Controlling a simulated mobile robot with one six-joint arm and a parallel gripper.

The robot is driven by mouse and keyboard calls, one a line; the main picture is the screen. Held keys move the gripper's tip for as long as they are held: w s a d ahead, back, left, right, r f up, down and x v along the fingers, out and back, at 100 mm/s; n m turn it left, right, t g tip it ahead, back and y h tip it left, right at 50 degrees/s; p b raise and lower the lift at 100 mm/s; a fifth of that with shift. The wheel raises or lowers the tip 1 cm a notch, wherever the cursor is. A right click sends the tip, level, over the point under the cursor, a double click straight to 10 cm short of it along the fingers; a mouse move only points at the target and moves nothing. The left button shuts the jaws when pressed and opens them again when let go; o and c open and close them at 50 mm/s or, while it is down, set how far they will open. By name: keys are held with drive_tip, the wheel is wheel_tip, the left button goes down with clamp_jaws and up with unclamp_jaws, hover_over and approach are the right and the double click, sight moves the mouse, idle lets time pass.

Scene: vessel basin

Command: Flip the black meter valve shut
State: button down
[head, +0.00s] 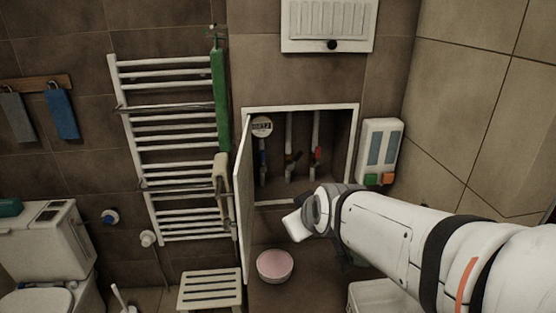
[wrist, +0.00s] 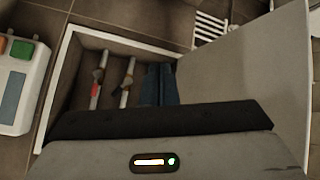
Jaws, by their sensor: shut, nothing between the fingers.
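In the head view, a round white meter (head: 262,127) sits at the top left inside an open wall niche. The pipe below it carries a dark, bluish part (head: 262,158). The middle pipe has a small dark valve handle (head: 290,160), also visible in the wrist view (wrist: 128,80). I cannot tell for sure which is the black meter valve, nor its exact handle angle. My gripper (wrist: 161,85) is shut and empty, in front of the niche and apart from the valves. It covers the meter pipe in the wrist view. In the head view its fingertips are hard to make out.
A red valve (head: 318,155) is on the right pipe. The niche door (head: 244,200) stands open at the left. A white dispenser (head: 380,150) hangs right of the niche. A pink-filled bowl (head: 275,265) and a slatted stool (head: 210,289) are below. A towel rail (head: 175,150) is left.

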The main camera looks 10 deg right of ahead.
sight(295, 160)
drive_tip(key=w+r+n+t+h+b, duration=0.2)
drive_tip(key=w+t, duration=0.6)
drive_tip(key=w, duration=0.5)
drive_tip(key=shift+a+r+n+t+b, duration=0.35)
drive_tip(key=shift+r+n+b, duration=0.35)
drive_tip(key=shift+n+b, duration=0.95)
drive_tip(key=shift+w+n+p, duration=0.25)
drive_tip(key=shift+p, duration=0.05)
drive_tip(key=w+d+f+p, duration=0.1)
drive_tip(key=w, duration=0.4)
drive_tip(key=w+d+f+p, duration=0.1)
drive_tip(key=w+d+p, duration=0.1)
drive_tip(key=w, duration=0.3)
drive_tip(key=shift+w+d+f, duration=0.25)
drive_tip(key=shift+d, duration=0.05)
